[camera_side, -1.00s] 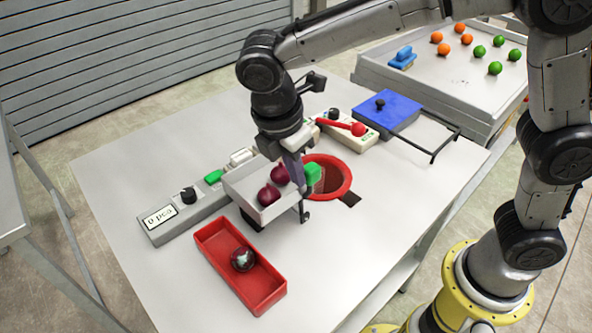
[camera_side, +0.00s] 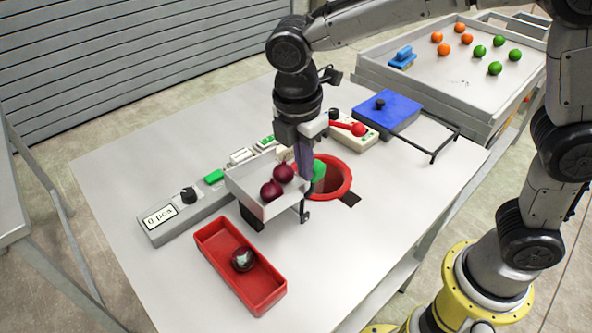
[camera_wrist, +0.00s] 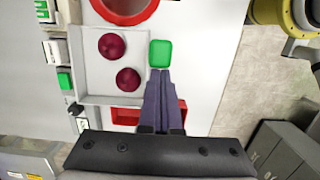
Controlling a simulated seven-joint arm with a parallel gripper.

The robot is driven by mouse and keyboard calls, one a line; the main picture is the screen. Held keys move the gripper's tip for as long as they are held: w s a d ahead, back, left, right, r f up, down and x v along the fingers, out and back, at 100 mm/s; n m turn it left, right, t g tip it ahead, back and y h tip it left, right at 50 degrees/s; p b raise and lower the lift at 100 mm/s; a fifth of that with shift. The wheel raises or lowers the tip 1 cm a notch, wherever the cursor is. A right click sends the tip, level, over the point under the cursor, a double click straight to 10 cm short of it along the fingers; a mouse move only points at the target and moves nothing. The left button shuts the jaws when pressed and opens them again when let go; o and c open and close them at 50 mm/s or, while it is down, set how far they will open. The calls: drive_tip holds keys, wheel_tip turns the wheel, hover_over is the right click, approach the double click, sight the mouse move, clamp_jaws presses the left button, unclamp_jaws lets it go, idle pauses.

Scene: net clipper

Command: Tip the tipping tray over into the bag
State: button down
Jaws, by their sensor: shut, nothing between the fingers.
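The white tipping tray (camera_side: 240,186) stands level on a dark support at the middle of the table, with two dark red onion-like balls (camera_side: 283,173) in it. A green pad (camera_side: 318,170) sits at the tray's right end; it also shows in the wrist view (camera_wrist: 160,54). The red ring of the bag mouth (camera_side: 346,178) lies right behind the tray, dark inside; only part of it shows in the wrist view (camera_wrist: 124,18). My gripper (camera_side: 304,178) is shut and empty, pointing down beside the green pad. Whether it touches the pad is unclear.
A red bin (camera_side: 216,252) with one dark ball stands in front. A grey counter panel (camera_side: 160,232) reads "0 pcs". A box with a red lever (camera_side: 352,133) and a blue plate (camera_side: 386,112) stand behind. The table's front right is clear.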

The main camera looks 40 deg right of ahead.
drive_tip(key=d+f+y, duration=0.2)
drive_tip(key=d+y, duration=0.1)
drive_tip(key=d, duration=0.3)
drive_tip(key=d+f+y, duration=0.2)
drive_tip(key=d+y, duration=0.1)
drive_tip(key=d, duration=0.4)
drive_tip(key=shift+d+f, duration=0.25)
drive_tip(key=shift+f, duration=0.1)
idle(0.5)
drive_tip(key=shift+s+f, duration=0.1)
idle(0.3)
drive_tip(key=a+v, duration=0.1)
drive_tip(key=v, duration=1.1)
drive_tip(key=shift+a+r+y, duration=0.3)
drive_tip(key=shift+r+y, duration=0.1)
drive_tip(key=shift+r, duration=0.15)
